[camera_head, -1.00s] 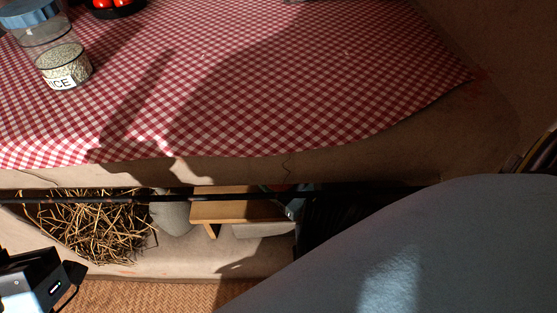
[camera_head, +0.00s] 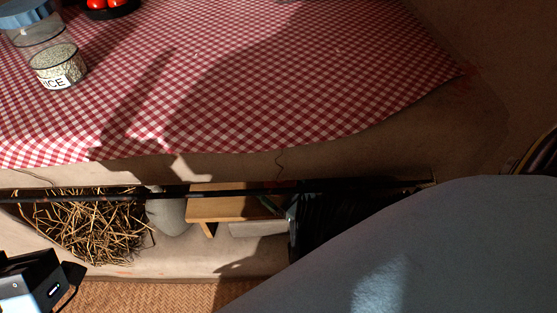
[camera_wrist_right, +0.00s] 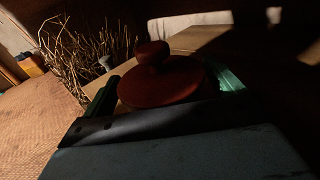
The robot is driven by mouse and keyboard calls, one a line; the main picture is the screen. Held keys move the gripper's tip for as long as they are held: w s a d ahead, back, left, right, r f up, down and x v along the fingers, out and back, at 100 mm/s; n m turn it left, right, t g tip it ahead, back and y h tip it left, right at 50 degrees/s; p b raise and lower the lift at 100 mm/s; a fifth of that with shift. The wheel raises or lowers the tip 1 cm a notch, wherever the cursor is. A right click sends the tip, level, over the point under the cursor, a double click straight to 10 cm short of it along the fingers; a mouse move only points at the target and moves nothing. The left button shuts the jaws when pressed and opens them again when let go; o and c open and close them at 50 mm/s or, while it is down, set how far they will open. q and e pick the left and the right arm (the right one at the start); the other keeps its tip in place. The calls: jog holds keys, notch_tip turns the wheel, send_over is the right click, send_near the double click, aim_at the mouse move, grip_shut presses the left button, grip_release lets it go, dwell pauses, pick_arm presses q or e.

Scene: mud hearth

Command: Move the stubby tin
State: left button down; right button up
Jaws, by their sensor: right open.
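I cannot pick out a stubby tin for certain. In the right wrist view, a round dark-red lid with a knob (camera_wrist_right: 165,82) shows between the green fingers of my right gripper (camera_wrist_right: 168,76). The gripper is open, and I cannot tell whether it touches that object, whose lower part is hidden. In the head view, my right arm fills the lower right and its hand is in the dark niche under the counter. A black and white part of my left arm (camera_head: 35,285) is at the lower left; its fingertips are outside the frame.
A wooden stool or shelf (camera_head: 230,207) stands in the niche, with a grey rounded pot (camera_head: 168,215) and straw (camera_head: 95,228) to its left. A dark bar (camera_head: 110,193) crosses the opening. On the checked cloth (camera_head: 260,80) above stands a rice jar (camera_head: 58,68).

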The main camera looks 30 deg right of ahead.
jog(key=shift+s, duration=0.1)
jog(key=shift+s+d, duration=0.15)
jog(key=shift+s, duration=0.2)
jog(key=p+v, duration=0.1)
jog(key=v, duration=0.4)
jog(key=shift+s+p, duration=0.25)
jog(key=shift+p, duration=0.05)
pick_arm(q)
jog(key=shift+w+d+f+g+y, duration=0.15)
jog(key=shift+w+f+g, duration=0.15)
jog(key=shift+w+g, duration=0.25)
jog(key=shift+w+d+f+g+y, duration=0.15)
jog(key=shift+w+f+g, duration=0.15)
jog(key=shift+w+g, duration=0.25)
pick_arm(e)
jog(key=shift+s+d, duration=0.15)
jog(key=shift+s, duration=0.4)
pick_arm(q)
jog(key=shift+s, duration=0.1)
jog(key=shift+p, duration=0.3)
pick_arm(e)
jog(key=shift+r, duration=0.1)
